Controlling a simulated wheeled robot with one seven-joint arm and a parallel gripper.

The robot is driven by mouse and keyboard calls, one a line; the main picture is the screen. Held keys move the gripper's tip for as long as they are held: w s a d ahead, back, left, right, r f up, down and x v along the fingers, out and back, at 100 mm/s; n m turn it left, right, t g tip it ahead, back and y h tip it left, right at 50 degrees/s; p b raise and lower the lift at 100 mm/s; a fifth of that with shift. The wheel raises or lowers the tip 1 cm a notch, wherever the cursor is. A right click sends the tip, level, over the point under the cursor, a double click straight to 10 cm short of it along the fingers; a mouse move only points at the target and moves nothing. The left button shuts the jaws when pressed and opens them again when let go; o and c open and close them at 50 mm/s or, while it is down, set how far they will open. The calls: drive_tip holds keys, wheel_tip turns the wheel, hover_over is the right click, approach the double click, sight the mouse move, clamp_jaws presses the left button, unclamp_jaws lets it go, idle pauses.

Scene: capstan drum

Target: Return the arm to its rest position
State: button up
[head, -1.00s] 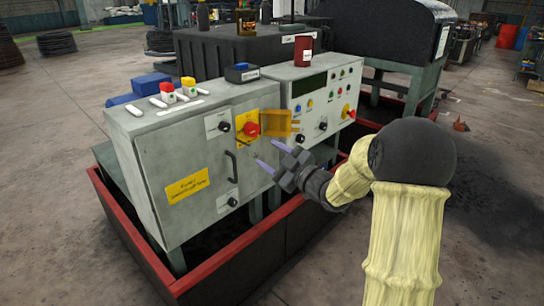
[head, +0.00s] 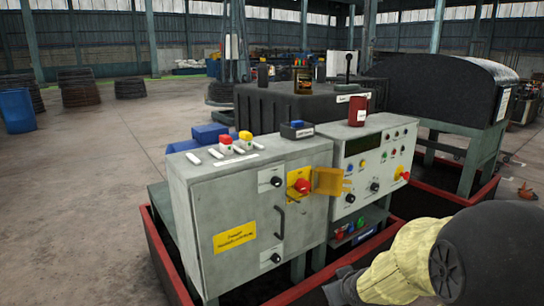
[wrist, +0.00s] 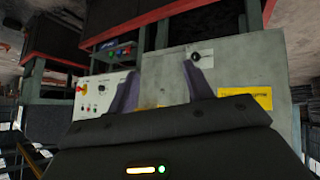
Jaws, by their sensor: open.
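My gripper (wrist: 161,76) shows in the wrist view with its two purple-grey fingers apart and nothing between them. In the head view my arm (head: 410,262) is at the bottom right, in a pale yellow sleeve with a dark joint.
A second panel (head: 350,205) with buttons, knobs and a dark display stands right of the cabinet. A red-rimmed tray (head: 158,254) surrounds the bases. Small switches, a blue box and a red can (head: 358,111) sit on top. Open concrete floor (head: 85,190) lies at left.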

drive_tip(key=s+a+f+m+g, duration=0.1)
drive_tip(key=s+f+m+g, duration=0.15)
drive_tip(key=s, duration=0.55)
drive_tip(key=s+a+f+m+g, duration=0.15)
drive_tip(key=s+g, duration=0.25)
drive_tip(key=s, duration=0.5)
drive_tip(key=w+p+v, duration=0.2)
drive_tip(key=p+v, duration=0.9)
drive_tip(key=p, duration=0.1)
drive_tip(key=w+r+p+v, duration=0.1)
drive_tip(key=w+p+v, duration=0.1)
drive_tip(key=p+v, duration=1)
drive_tip(key=shift+w+r, duration=0.2)
drive_tip(key=shift+w, duration=0.55)
